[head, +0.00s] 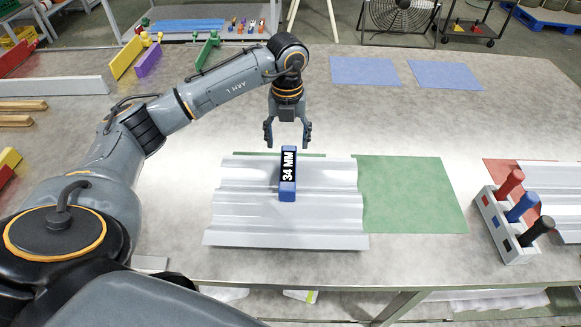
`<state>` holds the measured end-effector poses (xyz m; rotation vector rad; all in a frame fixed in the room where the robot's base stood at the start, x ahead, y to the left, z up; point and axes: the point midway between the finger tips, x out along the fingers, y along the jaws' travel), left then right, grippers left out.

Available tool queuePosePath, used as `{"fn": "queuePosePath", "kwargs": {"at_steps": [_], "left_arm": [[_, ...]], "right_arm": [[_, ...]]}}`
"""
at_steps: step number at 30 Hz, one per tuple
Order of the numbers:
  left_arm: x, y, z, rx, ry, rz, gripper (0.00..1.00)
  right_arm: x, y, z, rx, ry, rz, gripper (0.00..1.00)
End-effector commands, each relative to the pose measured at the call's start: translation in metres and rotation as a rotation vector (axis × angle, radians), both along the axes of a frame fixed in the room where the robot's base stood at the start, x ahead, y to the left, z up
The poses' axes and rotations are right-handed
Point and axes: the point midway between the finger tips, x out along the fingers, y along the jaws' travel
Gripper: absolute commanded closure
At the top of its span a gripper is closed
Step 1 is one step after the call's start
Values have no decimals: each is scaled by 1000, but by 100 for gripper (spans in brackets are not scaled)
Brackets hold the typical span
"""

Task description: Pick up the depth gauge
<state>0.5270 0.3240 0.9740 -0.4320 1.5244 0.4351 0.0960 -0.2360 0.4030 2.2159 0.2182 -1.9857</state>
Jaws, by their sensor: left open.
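The depth gauge (288,191) is a blue block with a black label reading "34 MM". It lies on top of the grey corrugated sheet (240,203) in the middle of the table. My left gripper (287,140) is open, with its fingers pointing down at the far end of the gauge. The fingertips appear on either side of the gauge's width in the picture, but I cannot tell the height between them and the gauge. I see nothing between the fingers. My right gripper is not in view.
A green mat (412,195) lies under and right of the sheet. A holder (500,225) with red, blue and black markers stands at the right, beside another corrugated sheet (557,190) on a red mat. Two blue mats (445,75) lie at the back. Tools and bars line the left.

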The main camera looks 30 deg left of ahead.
Motion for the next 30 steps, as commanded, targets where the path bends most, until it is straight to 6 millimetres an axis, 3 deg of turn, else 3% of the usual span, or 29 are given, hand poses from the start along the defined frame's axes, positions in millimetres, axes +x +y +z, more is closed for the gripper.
{"fn": "queuePosePath", "kwargs": {"at_steps": [3, 6, 11, 17, 22, 30], "left_arm": [[-1, -1, -23, 0, 4, -3, 32], [0, -1, -38, -2, 3, -2, 32], [0, -1, -48, -2, -1, -2, 32], [-2, -1, -72, -3, 4, -3, 32], [-1, 0, -95, -3, 1, -2, 32], [-1, 0, -100, -3, -2, -3, 32]], "right_arm": [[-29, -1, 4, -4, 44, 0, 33], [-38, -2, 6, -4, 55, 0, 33], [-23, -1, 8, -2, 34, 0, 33], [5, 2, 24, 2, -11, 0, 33], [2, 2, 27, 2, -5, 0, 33], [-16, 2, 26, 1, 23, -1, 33]]}}
